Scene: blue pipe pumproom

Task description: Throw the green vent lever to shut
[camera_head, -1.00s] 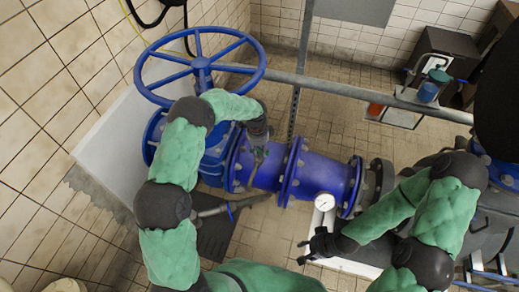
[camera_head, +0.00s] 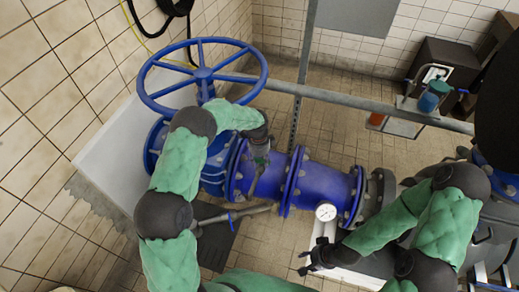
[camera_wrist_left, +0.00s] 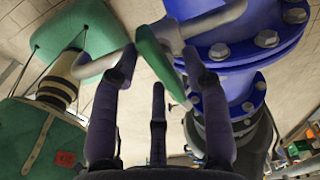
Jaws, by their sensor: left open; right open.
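The green vent lever (camera_wrist_left: 153,54) shows in the left wrist view, fixed to a grey metal pipe fitting (camera_wrist_left: 175,35) beside a blue flanged pipe. My left gripper (camera_wrist_left: 160,68) is open, with its dark fingers on both sides of the lever; I cannot tell whether they touch it. In the head view my left gripper (camera_head: 259,166) is over the blue pipe's left part, and the arm largely hides the lever there. My right gripper (camera_head: 314,259) is open and empty, below the pressure gauge and apart from the lever.
A large blue handwheel (camera_head: 203,73) stands just behind my left arm. The blue pipe (camera_head: 325,184) runs rightward, with a white gauge (camera_head: 326,211) in front. A grey rail (camera_head: 340,102) crosses behind it.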

